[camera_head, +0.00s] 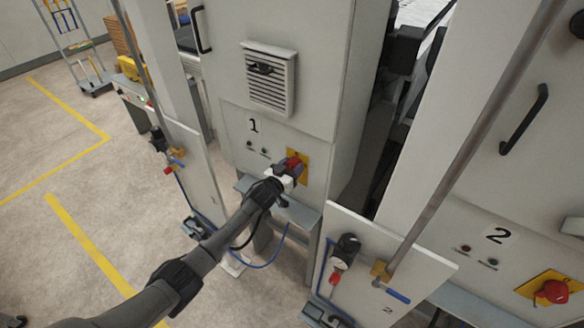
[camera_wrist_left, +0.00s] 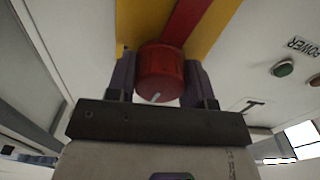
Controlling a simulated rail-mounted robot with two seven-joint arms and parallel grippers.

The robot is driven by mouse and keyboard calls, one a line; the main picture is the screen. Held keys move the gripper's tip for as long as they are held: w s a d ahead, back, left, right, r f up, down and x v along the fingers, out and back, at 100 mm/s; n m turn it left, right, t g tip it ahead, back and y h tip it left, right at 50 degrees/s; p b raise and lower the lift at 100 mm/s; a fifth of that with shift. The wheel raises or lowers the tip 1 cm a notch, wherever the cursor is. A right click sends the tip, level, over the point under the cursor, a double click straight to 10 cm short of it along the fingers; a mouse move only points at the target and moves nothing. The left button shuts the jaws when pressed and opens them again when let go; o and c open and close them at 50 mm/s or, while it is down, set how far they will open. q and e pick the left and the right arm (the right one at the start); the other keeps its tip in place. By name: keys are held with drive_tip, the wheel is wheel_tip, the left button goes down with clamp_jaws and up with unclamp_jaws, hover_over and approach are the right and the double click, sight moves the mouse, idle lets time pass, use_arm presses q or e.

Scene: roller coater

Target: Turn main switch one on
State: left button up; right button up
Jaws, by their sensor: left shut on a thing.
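Main switch one is a red rotary knob on a yellow plate (camera_head: 304,165), on the grey cabinet under the label "1" (camera_head: 253,126). My left gripper (camera_head: 292,167) reaches it from the lower left. In the left wrist view the red knob (camera_wrist_left: 160,73) sits between the two dark fingers of my left gripper (camera_wrist_left: 157,82), which are shut on it. A red bar runs up from the knob across the yellow plate. A white mark shows on the knob's near face. My right gripper is not in view.
A green button (camera_wrist_left: 284,69) sits beside the "POWER" label. Cabinet two has its own red switch (camera_head: 552,291) at the lower right. A vent box (camera_head: 270,77) is above label "1".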

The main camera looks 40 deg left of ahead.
use_arm(q)
drive_tip(key=m, duration=0.4)
drive_tip(key=shift+m+b, duration=0.3)
drive_tip(key=shift+b, duration=0.1)
drive_tip(key=m, duration=0.3)
drive_tip(key=shift+m+b, duration=0.3)
drive_tip(key=shift+b, duration=0.1)
drive_tip(key=m+b, duration=0.1)
drive_tip(key=m, duration=0.4)
drive_tip(key=shift+m, duration=1.6)
drive_tip(key=o, duration=0.9)
drive_tip(key=shift+s, duration=0.1)
